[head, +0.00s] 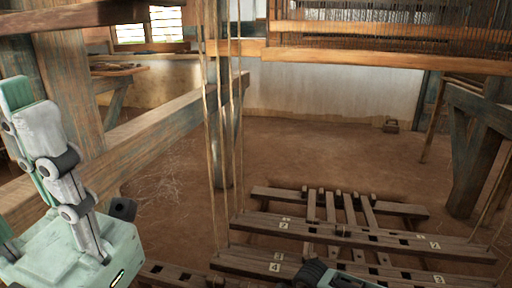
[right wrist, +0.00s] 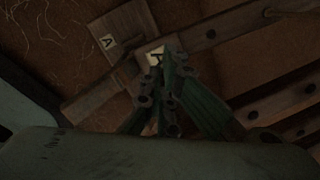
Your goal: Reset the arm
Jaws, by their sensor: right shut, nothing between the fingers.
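My left gripper (head: 18,95) stands close at the left edge of the head view. Pale mint and grey jointed links rise from a mint block, touching nothing that I can see; whether its jaws are apart cannot be told. My right gripper (right wrist: 166,78) is shut and empty in the right wrist view, its green fingers drawn together with dark pivots. It points down over wooden bars with white labels. A dark and green part of my right arm shows at the bottom of the head view, over the front treadle bars. Fingertip contact cannot be judged.
A low wooden treadle frame (head: 390,242) with numbered labels lies on the brown earth floor (head: 330,160). Cords (head: 212,150) hang left of it. A thick loom beam (head: 150,140) slants across the left, and posts (head: 470,165) stand at right.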

